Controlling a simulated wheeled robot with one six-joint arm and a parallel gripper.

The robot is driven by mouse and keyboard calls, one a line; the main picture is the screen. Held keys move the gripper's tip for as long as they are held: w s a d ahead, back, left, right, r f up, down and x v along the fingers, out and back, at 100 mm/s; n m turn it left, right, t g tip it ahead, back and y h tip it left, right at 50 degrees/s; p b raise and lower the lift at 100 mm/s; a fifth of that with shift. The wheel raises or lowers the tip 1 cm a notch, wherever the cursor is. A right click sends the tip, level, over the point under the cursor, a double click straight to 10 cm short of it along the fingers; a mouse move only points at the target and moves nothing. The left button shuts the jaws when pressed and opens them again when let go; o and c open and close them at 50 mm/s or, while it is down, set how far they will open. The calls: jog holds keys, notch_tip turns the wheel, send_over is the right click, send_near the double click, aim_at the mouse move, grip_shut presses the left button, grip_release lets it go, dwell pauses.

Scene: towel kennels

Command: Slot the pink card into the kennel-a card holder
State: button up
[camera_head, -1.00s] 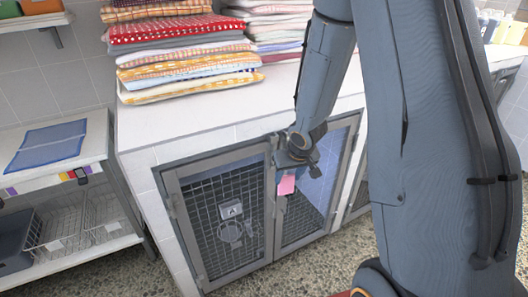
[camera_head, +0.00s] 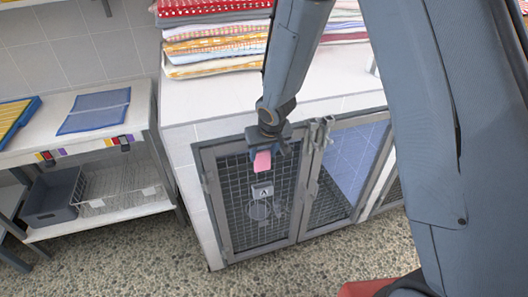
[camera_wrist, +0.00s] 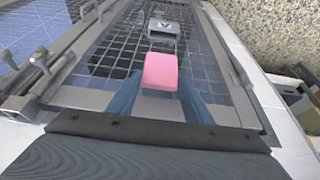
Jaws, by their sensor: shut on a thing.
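The pink card (camera_head: 262,161) is held in my gripper (camera_head: 268,148), in front of the upper part of the kennel door marked A. In the wrist view the pink card (camera_wrist: 160,72) sticks out beyond the fingers of my gripper (camera_wrist: 160,98), which are shut on it. The kennel-a card holder (camera_head: 262,191), a small grey plate with an A, is on the door mesh just below the card in the head view. It also shows in the wrist view (camera_wrist: 164,27), beyond the card and apart from it.
The kennel-a door (camera_head: 209,178) has a metal frame and wire mesh, with a latch (camera_head: 323,132) at its right edge. A round wire ring (camera_head: 259,210) is below the holder. Folded towels (camera_head: 210,52) are stacked on the white counter (camera_head: 200,103). A shelf unit (camera_head: 140,117) stands at left.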

aim_at(263, 168)
jog(key=shift+f+b, duration=3.15)
jog(key=shift+b, duration=1.05)
jog(key=shift+d+f+b, duration=0.1)
jog(key=shift+f+b, duration=2.85)
jog(key=shift+b, duration=1.15)
jog(key=o, duration=1.4)
